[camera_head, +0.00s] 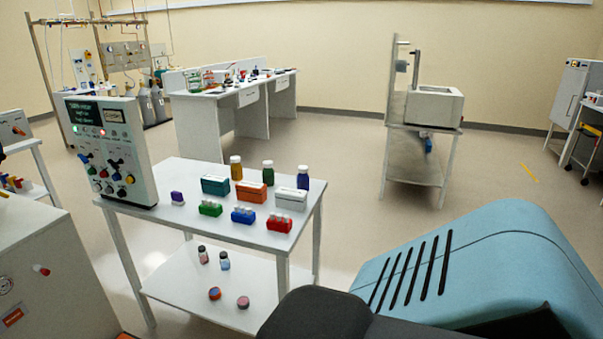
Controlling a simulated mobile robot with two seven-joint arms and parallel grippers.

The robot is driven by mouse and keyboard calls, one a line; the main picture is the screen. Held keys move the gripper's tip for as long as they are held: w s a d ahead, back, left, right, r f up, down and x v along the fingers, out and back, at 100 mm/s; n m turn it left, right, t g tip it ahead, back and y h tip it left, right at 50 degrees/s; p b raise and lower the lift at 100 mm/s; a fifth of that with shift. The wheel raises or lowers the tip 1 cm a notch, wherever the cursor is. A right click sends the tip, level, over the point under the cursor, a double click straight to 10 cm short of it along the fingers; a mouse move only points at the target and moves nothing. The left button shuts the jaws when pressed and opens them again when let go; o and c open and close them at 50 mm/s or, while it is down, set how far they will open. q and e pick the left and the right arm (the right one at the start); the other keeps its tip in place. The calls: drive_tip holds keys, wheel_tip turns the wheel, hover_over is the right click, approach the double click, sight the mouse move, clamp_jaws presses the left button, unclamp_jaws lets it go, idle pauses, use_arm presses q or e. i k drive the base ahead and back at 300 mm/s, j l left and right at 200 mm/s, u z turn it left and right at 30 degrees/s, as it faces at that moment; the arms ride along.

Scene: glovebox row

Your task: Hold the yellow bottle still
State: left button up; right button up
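The yellow bottle (235,170) stands upright with a white cap at the back of the white table (178,234). A green bottle (268,174) and a blue bottle (303,179) stand to its right. A teal box (216,183) sits just in front of the yellow bottle. Nothing of mine touches the bottle. Neither of my grippers shows in the head view. A large blue and black part fills the lower right and hides what is behind it.
An orange box (251,191), a white box (291,199), green, blue and red racks and a purple item (177,198) share the tabletop. A control panel (111,150) stands at its left end. Small vials and round items lie on the lower shelf (190,290). Open floor lies right of the table.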

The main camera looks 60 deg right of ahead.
sight(236, 170)
drive_tip(key=z, duration=1.75)
